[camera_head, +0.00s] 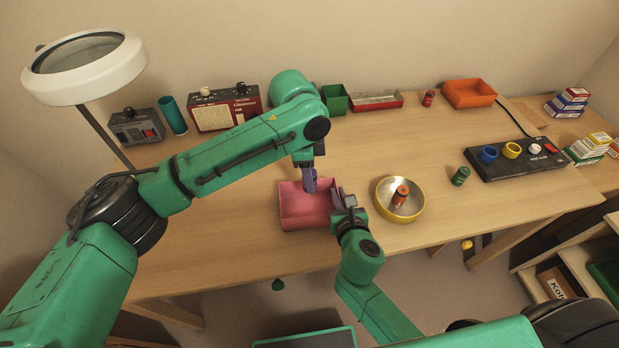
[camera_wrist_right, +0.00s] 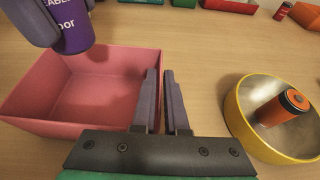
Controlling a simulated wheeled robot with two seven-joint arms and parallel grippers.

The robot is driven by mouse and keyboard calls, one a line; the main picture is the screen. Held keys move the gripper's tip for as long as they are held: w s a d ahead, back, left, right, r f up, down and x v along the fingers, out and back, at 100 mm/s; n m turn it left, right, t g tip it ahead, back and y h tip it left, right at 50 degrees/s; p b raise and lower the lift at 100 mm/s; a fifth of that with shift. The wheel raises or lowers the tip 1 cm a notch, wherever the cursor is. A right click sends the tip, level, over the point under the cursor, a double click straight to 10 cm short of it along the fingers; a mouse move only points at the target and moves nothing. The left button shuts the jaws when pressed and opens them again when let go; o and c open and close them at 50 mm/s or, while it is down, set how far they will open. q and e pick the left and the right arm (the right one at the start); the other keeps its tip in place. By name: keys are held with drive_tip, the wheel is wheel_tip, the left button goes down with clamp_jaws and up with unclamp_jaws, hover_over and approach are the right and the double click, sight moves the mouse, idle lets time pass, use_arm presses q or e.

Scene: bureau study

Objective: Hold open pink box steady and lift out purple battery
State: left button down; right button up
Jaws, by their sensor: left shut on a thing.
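The pink box (camera_head: 297,216) is open-topped and sits on the desk near its front edge. The purple battery (camera_head: 309,180) is upright in my left gripper (camera_head: 309,172), which is shut on it from above. In the right wrist view the battery (camera_wrist_right: 76,38) shows over the box's far left part, its top hidden by the left fingers; the box (camera_wrist_right: 85,98) looks otherwise empty. My right gripper (camera_wrist_right: 161,85) is at the box's right wall, one finger on each side and only a narrow gap between them; it appears shut on the wall.
A yellow-rimmed round dish (camera_head: 417,213) with an orange battery (camera_head: 401,194) stands just right of my right gripper. A green battery (camera_head: 461,176) and a black panel with coloured rings (camera_head: 515,160) are farther right. A radio (camera_head: 225,108) and trays line the back.

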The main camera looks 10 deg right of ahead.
drive_tip(key=shift+o, duration=1.2)
drive_tip(key=v, duration=1.2)
